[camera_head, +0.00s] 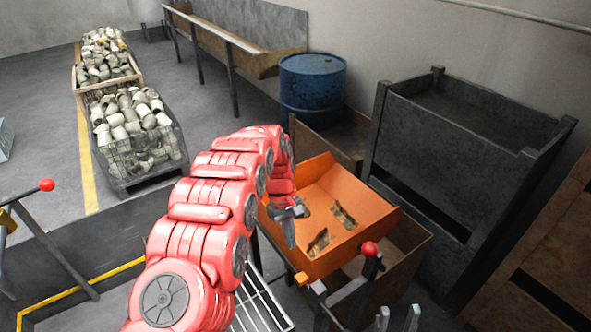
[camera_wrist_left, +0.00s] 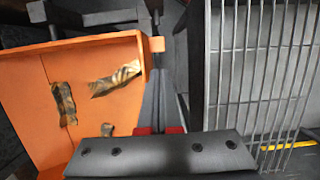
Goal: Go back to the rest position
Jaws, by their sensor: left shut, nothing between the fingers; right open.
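My left arm reaches in red links across the head view, and its dark gripper (camera_head: 290,228) hangs over the near left edge of the orange tray. In the left wrist view the two fingers of this gripper (camera_wrist_left: 160,100) lie together, shut and empty, beside the tray's edge. My right gripper shows only as two pale fingertips (camera_head: 398,319) at the bottom edge of the head view, apart and with nothing between them. The rest of the right arm is out of view.
The orange tray (camera_head: 335,195) has several brownish patches or pieces inside. A red-knobbed lever (camera_head: 369,248) stands near it. A wire rack (camera_wrist_left: 255,70) lies right of my left gripper. A blue drum (camera_head: 312,85) and a large dark bin (camera_head: 440,140) stand behind.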

